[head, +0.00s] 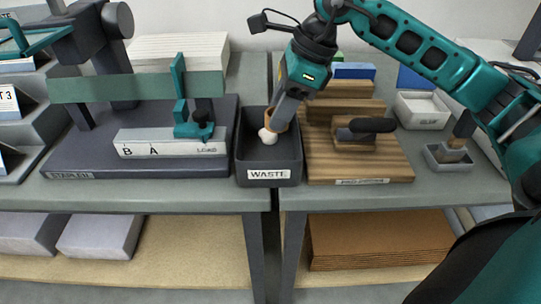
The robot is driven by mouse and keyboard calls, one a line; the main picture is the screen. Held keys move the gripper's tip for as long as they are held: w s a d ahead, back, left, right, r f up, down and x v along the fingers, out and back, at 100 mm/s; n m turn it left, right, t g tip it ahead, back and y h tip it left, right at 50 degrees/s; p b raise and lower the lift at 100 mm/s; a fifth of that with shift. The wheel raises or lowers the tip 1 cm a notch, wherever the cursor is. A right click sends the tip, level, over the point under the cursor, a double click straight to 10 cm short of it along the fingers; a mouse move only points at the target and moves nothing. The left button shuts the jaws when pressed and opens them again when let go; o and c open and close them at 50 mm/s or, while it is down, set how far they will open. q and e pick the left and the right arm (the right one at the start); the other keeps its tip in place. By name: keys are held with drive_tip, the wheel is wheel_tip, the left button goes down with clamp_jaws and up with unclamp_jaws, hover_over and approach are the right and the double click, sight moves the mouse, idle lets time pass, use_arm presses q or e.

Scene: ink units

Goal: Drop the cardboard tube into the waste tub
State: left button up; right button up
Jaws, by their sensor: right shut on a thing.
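The waste tub (268,178) is a dark grey open box with a white WASTE label, at the front edge of the bench in the middle of the head view. My right gripper (277,120) reaches down from the upper right over the tub's opening. It is shut on the brown cardboard tube (279,124), which is tilted and partly hidden by the fingers. A pale rounded piece shows at the tube's lower end; I cannot tell whether it belongs to the tube. I cannot tell whether the tube touches the tub. My left gripper is not in view.
Left of the tub stands a dark press base (70,165) with a teal bar and a white block marked B and A. Right of it is a stepped wooden stand (395,160). A white GLUE box (422,112) and a small grey tray (437,165) stand farther right.

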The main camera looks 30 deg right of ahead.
drive_tip(key=shift+f, duration=0.4)
drive_tip(key=o, duration=0.7)
drive_tip(key=shift+c, duration=0.2)
drive_tip(key=o, duration=0.4)
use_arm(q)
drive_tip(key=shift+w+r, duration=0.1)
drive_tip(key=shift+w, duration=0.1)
use_arm(e)
drive_tip(key=shift+o, duration=0.2)
drive_tip(key=shift+r, duration=0.1)
use_arm(q)
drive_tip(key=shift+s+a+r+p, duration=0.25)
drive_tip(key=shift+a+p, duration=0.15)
drive_tip(key=shift+p, duration=0.65)
use_arm(e)
drive_tip(key=v, duration=1.3)
